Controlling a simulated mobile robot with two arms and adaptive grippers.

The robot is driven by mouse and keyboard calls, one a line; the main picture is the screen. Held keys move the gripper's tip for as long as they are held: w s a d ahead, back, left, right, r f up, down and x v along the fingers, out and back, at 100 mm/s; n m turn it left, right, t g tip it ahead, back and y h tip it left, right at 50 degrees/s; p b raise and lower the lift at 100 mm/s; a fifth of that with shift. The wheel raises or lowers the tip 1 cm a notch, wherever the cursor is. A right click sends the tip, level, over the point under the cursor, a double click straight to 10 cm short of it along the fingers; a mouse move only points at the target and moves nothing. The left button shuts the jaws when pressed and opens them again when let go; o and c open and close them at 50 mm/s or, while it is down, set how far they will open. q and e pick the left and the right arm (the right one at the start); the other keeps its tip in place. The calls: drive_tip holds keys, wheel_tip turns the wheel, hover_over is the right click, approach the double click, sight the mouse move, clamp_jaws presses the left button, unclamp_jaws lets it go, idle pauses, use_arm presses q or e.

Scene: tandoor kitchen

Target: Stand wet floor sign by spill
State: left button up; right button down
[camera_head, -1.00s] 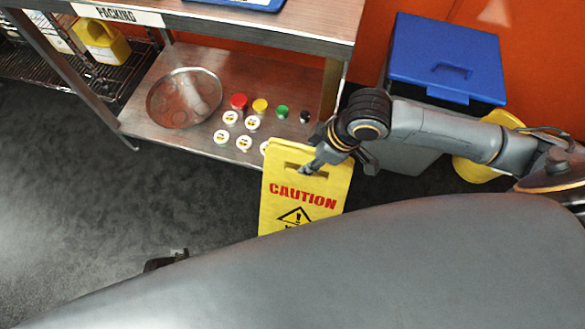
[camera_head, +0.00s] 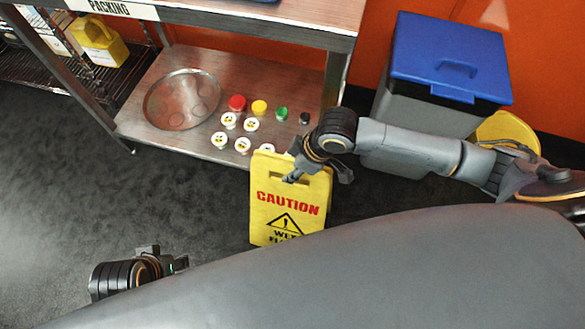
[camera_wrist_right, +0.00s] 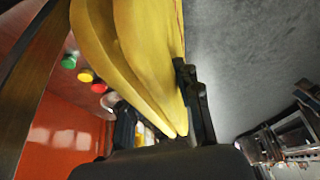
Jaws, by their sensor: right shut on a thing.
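The yellow wet floor sign (camera_head: 290,181) is upright and looks folded, its "CAUTION" face towards me, in front of the steel shelf unit. Its lower part is hidden behind my body, so I cannot tell whether it touches the floor. My right gripper (camera_head: 297,172) is shut on the sign at its top handle. In the right wrist view the sign's yellow panels (camera_wrist_right: 125,50) lie close together between the fingers. My left gripper (camera_head: 172,263) shows partly at the lower left, away from the sign; its jaws are unclear. No spill can be made out for certain.
The low steel shelf (camera_head: 200,135) behind the sign holds a round metal tray (camera_head: 181,98) and several small lidded pots. A grey bin with a blue lid (camera_head: 450,60) and a yellow bucket (camera_head: 508,130) stand at right. Dark floor (camera_head: 60,180) at left is clear.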

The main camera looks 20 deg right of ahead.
idle(0.3)
drive_tip(key=c, duration=0.9)
unclamp_jaws()
drive_tip(key=shift+f, duration=0.1)
drive_tip(key=shift+c, duration=0.2)
use_arm(q)
drive_tip(key=shift+f, duration=0.1)
wheel_tip(320, 180, down, 13)
drive_tip(key=p, duration=0.3)
drive_tip(key=shift+g+p, duration=0.35)
drive_tip(key=shift+g, duration=0.05)
use_arm(e)
drive_tip(key=v, duration=1.2)
use_arm(q)
drive_tip(key=shift+d, duration=0.1)
